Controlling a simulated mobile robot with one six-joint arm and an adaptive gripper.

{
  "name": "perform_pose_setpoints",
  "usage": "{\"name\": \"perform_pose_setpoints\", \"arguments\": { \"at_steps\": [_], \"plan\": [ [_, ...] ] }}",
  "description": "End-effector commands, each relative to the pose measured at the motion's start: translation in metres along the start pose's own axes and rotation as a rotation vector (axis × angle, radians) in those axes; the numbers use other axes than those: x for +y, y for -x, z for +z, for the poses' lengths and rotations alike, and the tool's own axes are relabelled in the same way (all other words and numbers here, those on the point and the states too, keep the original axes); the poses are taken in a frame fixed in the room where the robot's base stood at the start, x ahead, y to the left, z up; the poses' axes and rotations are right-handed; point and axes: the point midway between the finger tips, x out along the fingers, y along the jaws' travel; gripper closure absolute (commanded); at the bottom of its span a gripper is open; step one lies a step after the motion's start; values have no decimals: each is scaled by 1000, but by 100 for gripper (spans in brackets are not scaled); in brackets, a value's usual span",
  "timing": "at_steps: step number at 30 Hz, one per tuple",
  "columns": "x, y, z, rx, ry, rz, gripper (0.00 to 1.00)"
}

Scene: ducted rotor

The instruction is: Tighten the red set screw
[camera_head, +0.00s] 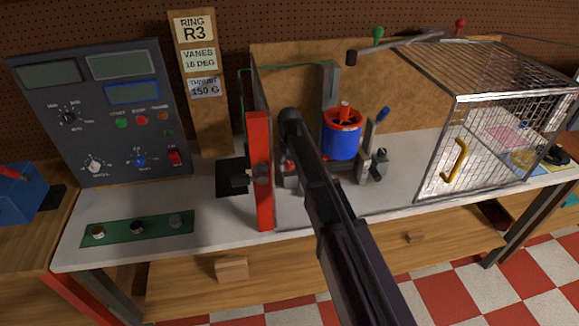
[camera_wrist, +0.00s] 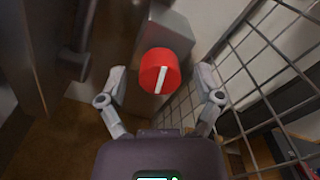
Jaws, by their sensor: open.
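In the wrist view, a round red knob-like head with a white stripe (camera_wrist: 161,71), which looks like the red set screw, sits on a grey block (camera_wrist: 166,40). The stripe runs at a slight tilt. My gripper (camera_wrist: 160,78) is open, with one finger on each side of the red head. There appears to be a gap on both sides. In the head view my dark arm reaches up over the bench, and my gripper cannot be made out. A blue ducted rotor (camera_head: 341,140) with red parts on top stands right of the arm. I cannot pick out the set screw there.
Wire mesh (camera_wrist: 268,55) runs close along the right in the wrist view. A red upright (camera_head: 259,180) stands left of my arm. A mesh cage with a yellow handle (camera_head: 455,160) fills the bench's right side. A control panel (camera_head: 97,110) stands at the left.

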Motion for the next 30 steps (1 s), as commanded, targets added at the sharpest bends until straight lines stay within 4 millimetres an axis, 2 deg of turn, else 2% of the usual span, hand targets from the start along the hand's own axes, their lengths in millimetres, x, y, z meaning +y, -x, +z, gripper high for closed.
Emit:
{"name": "perform_pose_setpoints", "arguments": {
  "at_steps": [9,15,17,18,24,30],
  "plan": [
    [0,0,0,0,0,0,16],
    [0,0,0,0,0,0,75],
    [0,0,0,0,0,0,93],
    [0,0,0,0,0,0,98],
    [0,0,0,0,-13,-1,98],
    [-1,-1,0,-1,-104,-1,98]
  ]
}}
